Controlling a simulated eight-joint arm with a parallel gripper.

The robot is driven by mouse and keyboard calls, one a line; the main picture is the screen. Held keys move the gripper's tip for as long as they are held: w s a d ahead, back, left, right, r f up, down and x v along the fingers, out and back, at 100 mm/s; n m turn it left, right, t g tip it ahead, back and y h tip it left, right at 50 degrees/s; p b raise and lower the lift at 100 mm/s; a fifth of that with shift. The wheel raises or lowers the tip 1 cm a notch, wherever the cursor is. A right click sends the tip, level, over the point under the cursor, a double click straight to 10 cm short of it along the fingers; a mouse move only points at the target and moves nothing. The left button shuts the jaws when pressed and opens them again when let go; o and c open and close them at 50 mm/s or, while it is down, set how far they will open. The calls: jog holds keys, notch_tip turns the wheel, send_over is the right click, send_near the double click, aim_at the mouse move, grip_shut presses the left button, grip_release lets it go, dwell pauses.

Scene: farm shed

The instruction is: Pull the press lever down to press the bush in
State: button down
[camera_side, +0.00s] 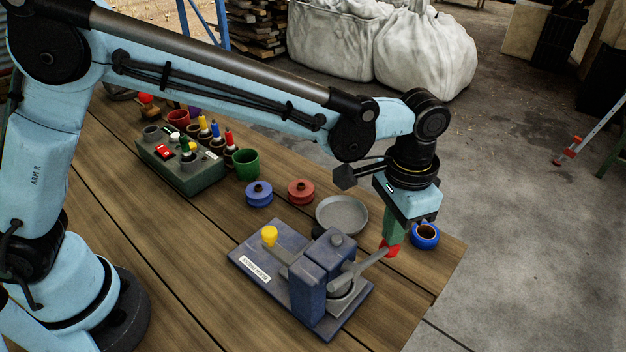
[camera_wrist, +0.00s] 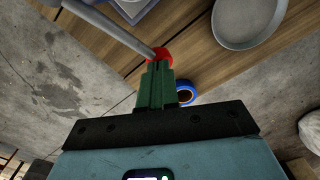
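The dark blue press (camera_side: 312,268) stands on its base plate on the table in the side view. Its grey lever (camera_side: 368,262) slants up to the right and ends in a red knob (camera_side: 390,250). The knob also shows in the wrist view (camera_wrist: 160,53), right at my fingertips. My gripper (camera_side: 393,238) points down at the knob with its green fingers close together, their tips at or against it; they do not appear to straddle it. A grey round part (camera_side: 342,288) sits beneath the lever. I cannot make out a bush there.
A blue ring (camera_side: 425,236) lies right of my gripper. A grey dish (camera_side: 342,215), red spool (camera_side: 301,192), blue spool (camera_side: 259,194) and green cup (camera_side: 246,164) stand behind the press. A yellow knob (camera_side: 269,235) is at its left. The table's right edge is close.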

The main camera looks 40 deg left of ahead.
jog(key=shift+s+f, duration=0.1)
jog(key=shift+f, duration=0.1)
jog(key=shift+s+f, duration=0.1)
jog(key=shift+f, duration=0.1)
jog(key=shift+r, duration=0.1)
dwell(0.4)
notch_tip(320, 180, up, 13)
dwell(1.4)
jog(key=s+a+n+t+h, duration=0.1)
jog(key=s+a+n+t, duration=0.15)
jog(key=a, duration=1.15)
jog(key=s+a+f+n+t, duration=0.1)
jog(key=s+a+f+t, duration=0.1)
jog(key=a, duration=0.4)
jog(key=s+a+f+n+t+y, duration=0.1)
jog(key=s+a+f+n+t, duration=0.1)
jog(key=a, duration=0.5)
jog(key=s+f, duration=0.1)
jog(key=s, duration=0.1)
jog(key=shift+s+f+t, duration=0.35)
jog(key=shift+s+f, duration=0.05)
